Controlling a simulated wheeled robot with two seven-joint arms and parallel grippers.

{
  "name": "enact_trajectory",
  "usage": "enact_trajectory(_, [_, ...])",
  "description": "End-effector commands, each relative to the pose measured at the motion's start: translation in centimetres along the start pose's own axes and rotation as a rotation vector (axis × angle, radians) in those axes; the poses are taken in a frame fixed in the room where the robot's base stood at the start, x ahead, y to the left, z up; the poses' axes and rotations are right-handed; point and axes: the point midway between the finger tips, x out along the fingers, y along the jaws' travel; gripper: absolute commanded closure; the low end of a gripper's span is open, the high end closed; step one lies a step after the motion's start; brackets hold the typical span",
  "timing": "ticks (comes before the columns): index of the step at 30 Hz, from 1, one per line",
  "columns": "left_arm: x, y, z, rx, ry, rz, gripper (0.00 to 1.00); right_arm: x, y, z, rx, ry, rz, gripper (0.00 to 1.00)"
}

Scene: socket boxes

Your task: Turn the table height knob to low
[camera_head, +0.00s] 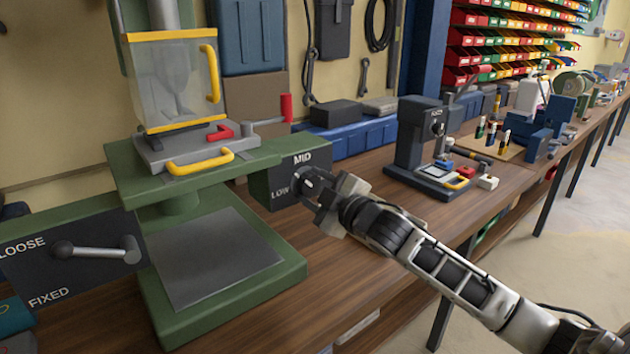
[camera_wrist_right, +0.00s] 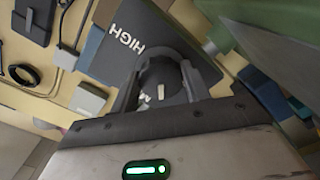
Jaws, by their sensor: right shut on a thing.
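The table height knob (camera_head: 309,180) is a dark round knob on the black label plate (camera_head: 284,178) at the side of the green machine. MID and LOW show on the plate in the head view, and HIGH (camera_wrist_right: 124,39) shows in the right wrist view. My right gripper (camera_head: 322,192) is at the knob, with its fingers on either side and shut on it. The knob also shows in the right wrist view (camera_wrist_right: 160,78), with a short white mark on its face. My left gripper is not in view.
The green machine (camera_head: 165,265) has a clear guard (camera_head: 178,85) with yellow edges. A LOOSE/FIXED lever (camera_head: 97,251) is at its left. A small dark press (camera_head: 425,145) stands further right. Bare wooden bench (camera_head: 335,270) lies in front of the knob.

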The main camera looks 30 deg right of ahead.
Motion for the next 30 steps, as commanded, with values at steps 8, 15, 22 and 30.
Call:
enact_trajectory(8, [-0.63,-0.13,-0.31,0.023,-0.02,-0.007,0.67,0.05,1.09,-0.67,-0.272,0.012,0.016,0.76])
enact_trajectory(15, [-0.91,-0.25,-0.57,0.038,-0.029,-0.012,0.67,0.07,1.33,-0.82,-0.501,0.012,0.021,0.76])
enact_trajectory(22, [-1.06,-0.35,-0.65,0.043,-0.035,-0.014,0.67,0.07,1.39,-0.9,-0.71,0.012,0.023,0.76])
enact_trajectory(30, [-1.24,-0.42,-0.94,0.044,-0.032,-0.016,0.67,0.08,1.38,-0.97,-0.902,0.011,0.024,0.76])
